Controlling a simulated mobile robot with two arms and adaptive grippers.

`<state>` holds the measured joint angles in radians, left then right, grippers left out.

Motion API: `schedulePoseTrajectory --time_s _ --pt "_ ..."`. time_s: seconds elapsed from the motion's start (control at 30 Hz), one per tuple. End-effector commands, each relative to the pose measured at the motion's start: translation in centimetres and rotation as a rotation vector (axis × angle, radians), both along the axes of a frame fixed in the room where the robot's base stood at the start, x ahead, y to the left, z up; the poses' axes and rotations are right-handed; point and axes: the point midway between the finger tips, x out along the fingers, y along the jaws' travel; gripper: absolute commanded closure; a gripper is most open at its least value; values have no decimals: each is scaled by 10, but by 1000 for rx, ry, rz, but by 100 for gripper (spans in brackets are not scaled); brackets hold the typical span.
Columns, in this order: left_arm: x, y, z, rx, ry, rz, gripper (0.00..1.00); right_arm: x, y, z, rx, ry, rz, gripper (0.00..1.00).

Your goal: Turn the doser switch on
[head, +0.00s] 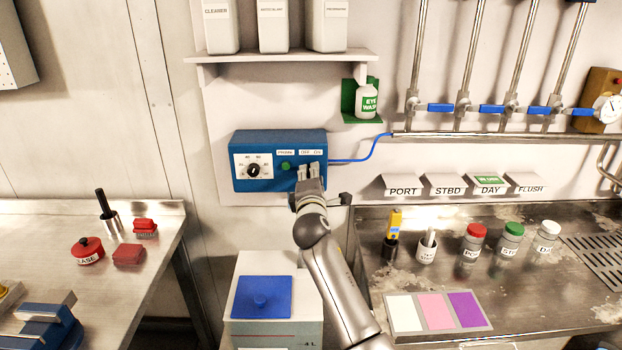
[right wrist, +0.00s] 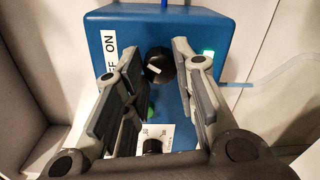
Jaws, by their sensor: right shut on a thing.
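The blue doser box (head: 240,180) is on the wall, with a numbered dial (head: 253,171), a green button (head: 286,166) and small labels on its front. My right gripper (head: 309,172) is at the box's right part and covers the switch in the head view. In the right wrist view the doser switch (right wrist: 159,67), a black knob with a white mark, sits between the fingers of my right gripper (right wrist: 158,85), which is shut on it. The OFF/ON label (right wrist: 110,55) shows beside it, and a green lamp (right wrist: 208,53) is lit. My left gripper is not in view.
A blue hose (head: 365,152) runs right from the box. A shelf (head: 285,57) with bottles is above, and an eye wash bottle (head: 367,101) hangs at upper right. Capped bottles stand on the right bench (head: 450,300).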

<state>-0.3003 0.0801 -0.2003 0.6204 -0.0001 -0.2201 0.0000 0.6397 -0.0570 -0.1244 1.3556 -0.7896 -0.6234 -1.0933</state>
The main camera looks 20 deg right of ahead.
Motion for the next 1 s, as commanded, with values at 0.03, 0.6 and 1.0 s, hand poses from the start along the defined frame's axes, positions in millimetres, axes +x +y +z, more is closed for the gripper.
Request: schedulePoseTrajectory --time_s 0.03,0.6,1.0 --pt "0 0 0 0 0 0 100 0 -1 0 4 0 -1 98" --pt "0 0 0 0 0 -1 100 0 -1 0 6 -1 -1 51" --pt "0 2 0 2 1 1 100 -4 1 0 6 -2 -1 51"
